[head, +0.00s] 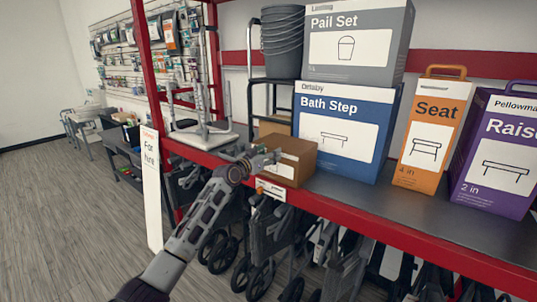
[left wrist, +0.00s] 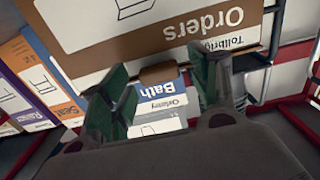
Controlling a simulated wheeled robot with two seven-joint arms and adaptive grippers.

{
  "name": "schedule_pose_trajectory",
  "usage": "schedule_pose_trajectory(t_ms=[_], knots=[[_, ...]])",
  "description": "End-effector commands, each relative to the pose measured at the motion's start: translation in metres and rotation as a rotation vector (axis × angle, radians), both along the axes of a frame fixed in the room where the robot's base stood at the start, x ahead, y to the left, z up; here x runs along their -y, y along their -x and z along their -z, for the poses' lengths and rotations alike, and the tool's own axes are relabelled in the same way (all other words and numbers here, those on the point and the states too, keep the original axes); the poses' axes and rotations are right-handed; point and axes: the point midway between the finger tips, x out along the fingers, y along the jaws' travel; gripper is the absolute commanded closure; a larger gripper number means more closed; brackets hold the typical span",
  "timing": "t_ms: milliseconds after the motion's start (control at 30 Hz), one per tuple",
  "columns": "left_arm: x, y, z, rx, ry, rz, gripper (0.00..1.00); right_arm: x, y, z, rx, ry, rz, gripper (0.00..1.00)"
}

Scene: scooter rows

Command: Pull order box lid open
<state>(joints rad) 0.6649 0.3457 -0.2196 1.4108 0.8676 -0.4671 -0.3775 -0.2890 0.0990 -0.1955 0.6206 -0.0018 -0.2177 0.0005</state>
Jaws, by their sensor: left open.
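The order box (head: 293,165) is a small brown box near the front edge of the shelf, in front of the Bath Step box. Its top looks closed in the head view. My left gripper (head: 265,157) is at its left side, partly over it. In the left wrist view the box's brown face with the word "Orders" (left wrist: 190,22) is upside down and close. A small brown tab (left wrist: 158,73) shows between the two spread green fingers of the gripper (left wrist: 165,92). I cannot tell whether the fingers touch it. My right gripper is in neither view.
The Bath Step box (head: 345,135) stands behind the order box, with the Pail Set box (head: 357,40) on it. Seat (head: 432,135) and Raised (head: 497,150) boxes stand to the right. Folded wheeled walkers (head: 265,245) fill the space below the red shelf edge (head: 400,237). The floor at left is clear.

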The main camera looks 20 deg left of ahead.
Motion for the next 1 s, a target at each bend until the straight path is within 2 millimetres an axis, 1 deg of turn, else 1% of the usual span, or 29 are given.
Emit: schedule_pose_trajectory(t_ms=[233,267,700,733,1000], knots=[[0.0003,-0.0002,0.0004,0.000,0.000,0.000,0.39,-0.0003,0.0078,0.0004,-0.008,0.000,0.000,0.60],[0.0003,-0.0002,0.0004,0.000,0.000,0.000,0.42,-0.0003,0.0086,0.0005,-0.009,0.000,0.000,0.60],[0.0001,-0.0001,0.0006,-0.001,0.000,0.000,0.98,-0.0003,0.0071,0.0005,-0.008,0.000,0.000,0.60],[0.0001,-0.0001,0.0006,-0.001,0.000,0.000,1.00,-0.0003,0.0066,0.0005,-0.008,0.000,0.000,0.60],[-0.0009,0.0000,-0.0011,-0.007,-0.002,0.000,1.00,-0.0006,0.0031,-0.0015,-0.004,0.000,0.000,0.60]])
